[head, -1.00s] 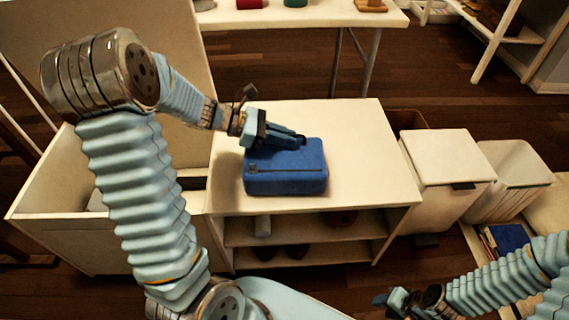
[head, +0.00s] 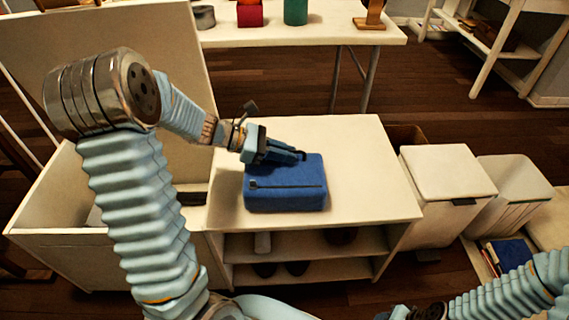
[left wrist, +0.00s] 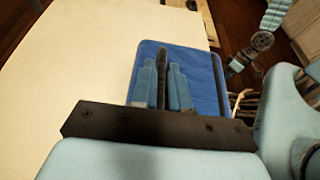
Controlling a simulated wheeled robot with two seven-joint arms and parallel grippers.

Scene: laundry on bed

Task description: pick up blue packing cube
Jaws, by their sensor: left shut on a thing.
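The blue packing cube (head: 285,192) is a soft box with a dark zip line along its front. It rests on the white top of the low shelf unit. It also shows in the left wrist view (left wrist: 205,68). My left gripper (head: 300,155) comes in from the left over the cube's top and is shut on it. In the left wrist view, the left fingers (left wrist: 163,85) lie close together with a dark strip between them, against the cube. The fingers hide part of the cube's top. My right gripper (head: 392,314) is at the bottom edge, mostly cut off.
The white shelf unit (head: 345,170) has bare top around the cube. An open white bin (head: 75,195) stands on the left. A lidded white box (head: 447,172) and another bin (head: 512,172) stand on the right. A white table (head: 330,32) with several objects is behind.

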